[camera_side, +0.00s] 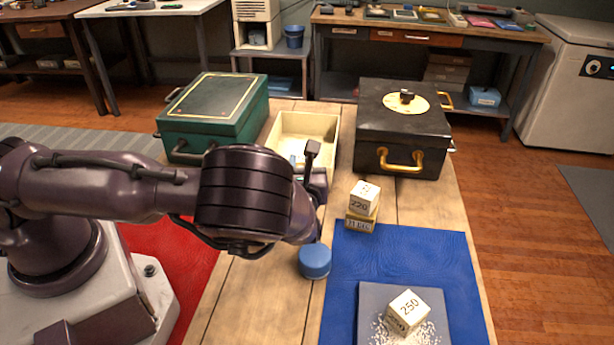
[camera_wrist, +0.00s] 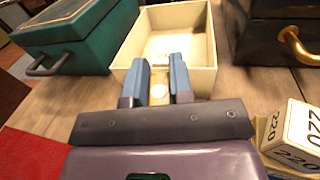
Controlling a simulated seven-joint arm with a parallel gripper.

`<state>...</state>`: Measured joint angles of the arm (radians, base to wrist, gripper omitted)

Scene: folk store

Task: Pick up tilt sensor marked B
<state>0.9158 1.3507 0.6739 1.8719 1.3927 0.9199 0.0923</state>
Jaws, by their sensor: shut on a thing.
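My gripper (camera_wrist: 160,68) reaches into the near side of a cream open tray (camera_wrist: 202,45) on the wooden table. Its two blue-grey fingers are shut on a small pale yellowish piece with a white round face (camera_wrist: 158,93), low between them. I take this piece to be the tilt sensor, but no letter B is readable on it. In the side view the cream tray (camera_side: 333,125) stands between two boxes. My arm hides its near part, most of my fingers and the held piece there.
A green box (camera_side: 215,112) is left of the tray, a black brass-handled box (camera_side: 400,135) right. A 220 cube (camera_side: 364,197) sits on a yellowish block (camera_side: 361,221). A blue cylinder (camera_side: 314,261) is nearer. A 250 cube (camera_side: 407,312) rests among white grains on the blue mat's (camera_side: 440,255) grey pad.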

